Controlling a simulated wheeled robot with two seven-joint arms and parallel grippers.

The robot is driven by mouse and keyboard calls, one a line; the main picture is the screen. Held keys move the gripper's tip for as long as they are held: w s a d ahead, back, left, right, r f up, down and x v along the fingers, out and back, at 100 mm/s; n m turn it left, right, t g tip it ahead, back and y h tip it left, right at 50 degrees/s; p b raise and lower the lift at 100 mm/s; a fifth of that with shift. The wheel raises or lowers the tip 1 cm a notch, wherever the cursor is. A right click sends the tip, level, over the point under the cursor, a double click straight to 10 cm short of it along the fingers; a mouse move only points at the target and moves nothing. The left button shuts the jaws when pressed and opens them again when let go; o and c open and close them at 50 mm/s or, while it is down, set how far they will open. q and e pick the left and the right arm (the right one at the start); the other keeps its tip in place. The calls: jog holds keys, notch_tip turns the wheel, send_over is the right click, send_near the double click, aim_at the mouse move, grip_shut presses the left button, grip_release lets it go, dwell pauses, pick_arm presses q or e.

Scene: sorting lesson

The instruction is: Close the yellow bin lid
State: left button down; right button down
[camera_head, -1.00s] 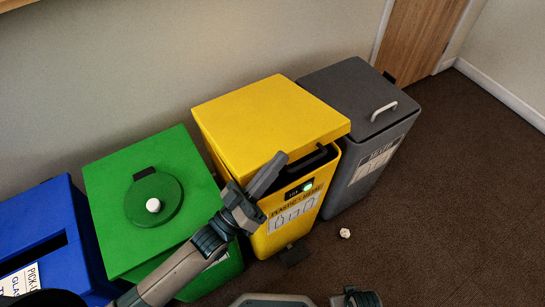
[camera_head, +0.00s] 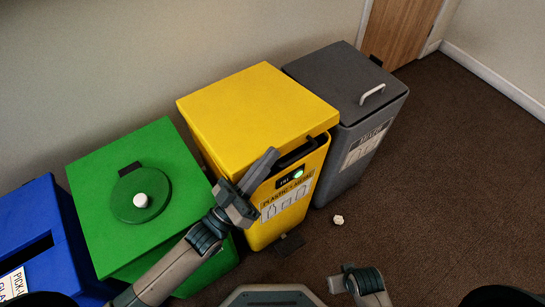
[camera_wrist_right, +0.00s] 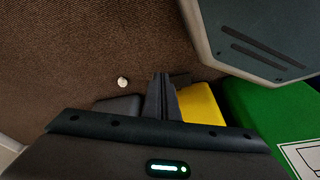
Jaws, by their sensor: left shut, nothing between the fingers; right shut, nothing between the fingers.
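The yellow bin (camera_head: 287,207) stands between a green bin and a grey bin. Its yellow lid (camera_head: 255,110) sits over the top, with a narrow dark gap and a black handle (camera_head: 297,152) showing under its front edge. My left gripper (camera_head: 271,156) is shut and empty, in front of the lid's front edge; I cannot tell whether it touches the lid. It hides part of the bin's front. My right gripper (camera_wrist_right: 163,78) is shut and empty in the right wrist view, over the carpet. Part of the yellow bin (camera_wrist_right: 200,104) shows beyond it there.
The green bin (camera_head: 100,189) with its round cover and white knob lies under my left arm. A blue bin (camera_head: 27,215) is at far left, the grey bin (camera_head: 335,78) at right. A small white crumpled thing (camera_head: 338,219) lies on the open carpet. A wall runs behind.

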pick_arm(q)
jog(key=shift+r, duration=0.15)
jog(key=s+d+r, duration=0.6)
jog(key=d+r, duration=0.4)
jog(key=shift+r, duration=0.4)
pick_arm(e)
jog(key=shift+w+f, duration=0.1)
jog(key=shift+f, duration=0.45)
jog(key=shift+s+d+f, duration=0.1)
jog(key=shift+s, duration=0.2)
